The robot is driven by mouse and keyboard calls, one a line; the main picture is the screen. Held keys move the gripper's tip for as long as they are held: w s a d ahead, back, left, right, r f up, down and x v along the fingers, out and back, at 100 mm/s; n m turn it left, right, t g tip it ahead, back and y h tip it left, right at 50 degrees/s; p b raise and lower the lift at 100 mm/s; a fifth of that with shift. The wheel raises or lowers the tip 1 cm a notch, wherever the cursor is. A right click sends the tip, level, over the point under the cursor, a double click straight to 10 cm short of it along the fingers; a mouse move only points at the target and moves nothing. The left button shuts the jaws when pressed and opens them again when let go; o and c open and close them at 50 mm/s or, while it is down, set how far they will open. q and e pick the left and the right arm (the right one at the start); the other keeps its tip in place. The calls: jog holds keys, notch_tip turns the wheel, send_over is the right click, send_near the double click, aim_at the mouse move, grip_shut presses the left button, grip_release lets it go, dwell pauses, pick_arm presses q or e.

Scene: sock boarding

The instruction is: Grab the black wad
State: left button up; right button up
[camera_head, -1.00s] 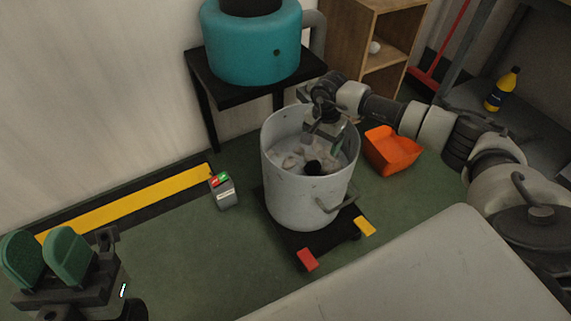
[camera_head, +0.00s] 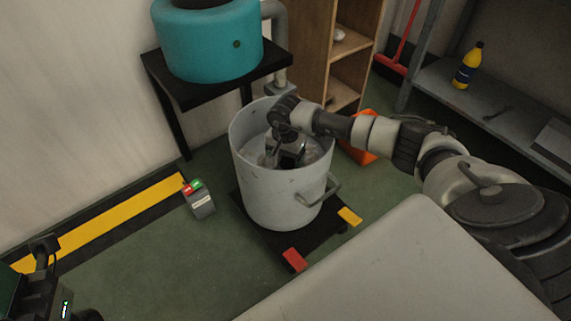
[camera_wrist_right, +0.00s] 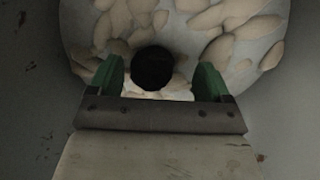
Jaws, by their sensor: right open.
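The black wad (camera_wrist_right: 153,67) is a dark round lump on pale pieces at the bottom of the white bin (camera_head: 280,195). In the right wrist view it shows between the two green fingers of my right gripper (camera_wrist_right: 158,78), which is open, with a gap on each side of the wad. In the head view my right gripper (camera_head: 285,152) reaches down inside the bin, and the wad cannot be made out there. My left gripper (camera_head: 25,290) is cut off at the lower left edge, so its fingers do not show clearly.
Several pale lumps (camera_wrist_right: 235,15) lie around the wad. The bin wall surrounds my right gripper. The bin stands on a black base with red and yellow corners. A teal tank (camera_head: 205,42) on a black stand is behind it. An orange container (camera_head: 360,145) is to the right.

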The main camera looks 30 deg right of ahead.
jog(key=shift+s+f, duration=0.15)
jog(key=shift+f, duration=0.05)
jog(key=shift+c, duration=0.5)
jog(key=shift+s, duration=0.1)
jog(key=c, duration=0.9)
